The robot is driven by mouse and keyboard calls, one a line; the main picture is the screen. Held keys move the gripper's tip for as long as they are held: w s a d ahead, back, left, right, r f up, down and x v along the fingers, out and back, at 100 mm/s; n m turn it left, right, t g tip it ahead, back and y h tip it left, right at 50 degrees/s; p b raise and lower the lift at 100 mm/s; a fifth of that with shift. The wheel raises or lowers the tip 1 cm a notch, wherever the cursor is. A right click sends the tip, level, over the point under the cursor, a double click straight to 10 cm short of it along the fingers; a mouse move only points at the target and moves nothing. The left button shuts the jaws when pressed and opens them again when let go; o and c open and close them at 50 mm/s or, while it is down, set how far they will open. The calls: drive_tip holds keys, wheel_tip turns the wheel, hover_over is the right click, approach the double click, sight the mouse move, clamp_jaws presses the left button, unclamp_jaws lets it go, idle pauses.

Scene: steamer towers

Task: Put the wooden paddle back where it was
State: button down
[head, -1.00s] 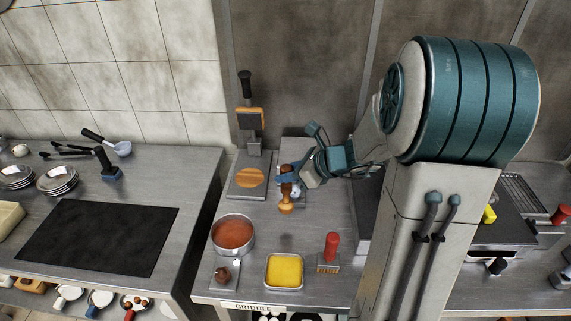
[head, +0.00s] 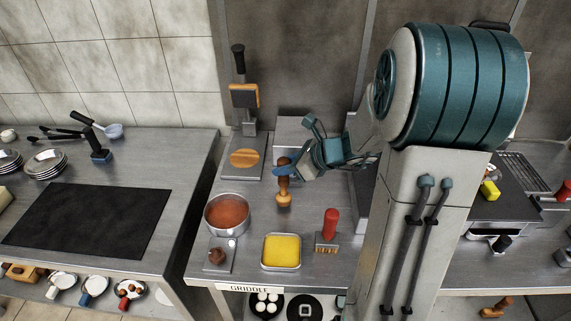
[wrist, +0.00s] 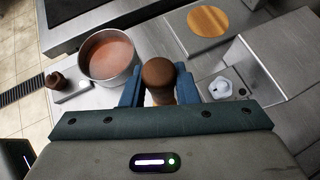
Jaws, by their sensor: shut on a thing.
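My gripper (head: 287,172) is shut on a brown wooden piece with a rounded knob (head: 284,193), which I take to be the wooden paddle. It hangs roughly upright over the counter right of the press. I cannot tell whether its lower end touches the counter. In the wrist view its dark round end (wrist: 158,78) stands between my two blue fingers, hiding what lies below it.
A pot of red sauce (head: 227,214), a yellow-filled tray (head: 282,251) and a red-handled brush (head: 330,230) stand nearby. A press with a round wooden plate (head: 244,158) is behind left. A small whitish piece (wrist: 222,88) lies right of my fingers in the wrist view.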

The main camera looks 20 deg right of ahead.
drive_tip(key=shift+f+b, duration=0.55)
drive_tip(key=shift+f, duration=0.25)
idle(0.4)
drive_tip(key=c, duration=1)
unclamp_jaws()
drive_tip(key=shift+c, duration=0.2)
drive_tip(key=v, duration=1.3)
drive_tip(key=shift+s+d+r, duration=0.2)
drive_tip(key=shift+d, duration=0.1)
